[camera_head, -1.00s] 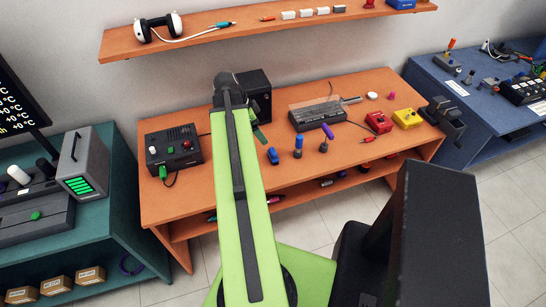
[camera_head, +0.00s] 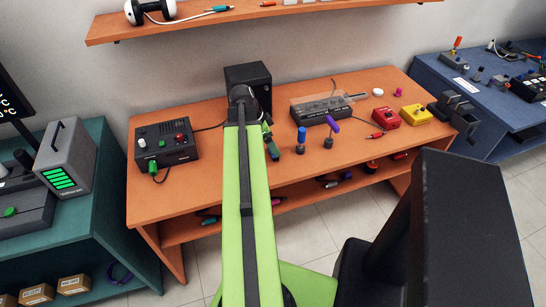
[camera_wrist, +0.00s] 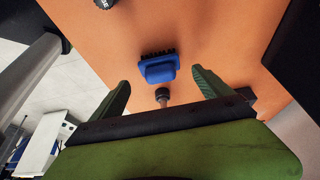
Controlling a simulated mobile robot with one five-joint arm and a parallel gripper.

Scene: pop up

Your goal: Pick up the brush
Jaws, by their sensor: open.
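The brush (camera_wrist: 159,68) shows in the wrist view as a blue block with a row of black bristles on the orange bench top (camera_wrist: 215,35). My gripper (camera_wrist: 162,92) is open and empty, with its two green fingers spread to either side of the brush's line. The brush is ahead of the fingertips and not between them.
A small dark knob-like piece (camera_wrist: 162,95) shows between my fingers.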

